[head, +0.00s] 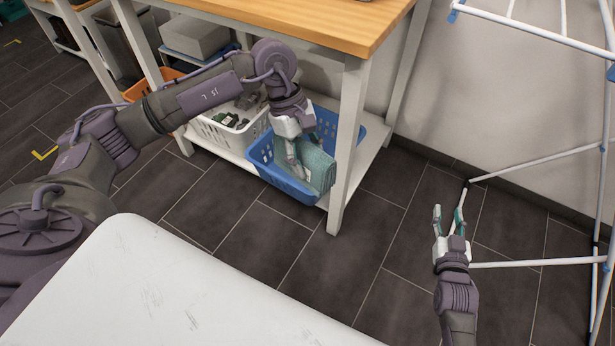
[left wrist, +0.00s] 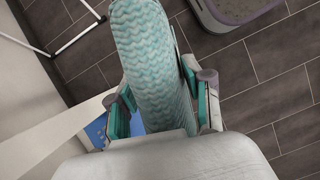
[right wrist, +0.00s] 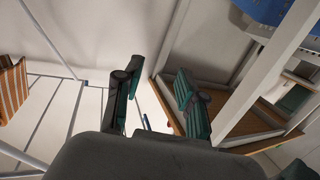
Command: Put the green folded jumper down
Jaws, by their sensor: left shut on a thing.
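The green folded jumper (head: 318,167) is a teal knitted bundle at the blue basket (head: 266,163) on the low shelf. My left gripper (head: 299,168) is at the jumper's left side, and in the left wrist view its fingers close on both sides of the jumper (left wrist: 155,60). The jumper stands on edge within the basket's outline; whether it touches the basket floor is hidden. My right gripper (head: 450,222) is open and empty over the floor to the right; its parted fingers also show in the right wrist view (right wrist: 158,95).
A white basket (head: 216,134) with dark items stands left of the blue one, and an orange basket (head: 142,90) further left. A white table leg (head: 347,145) rises close right of the jumper. The wooden tabletop (head: 320,20) overhangs. A white drying rack (head: 540,150) stands at right.

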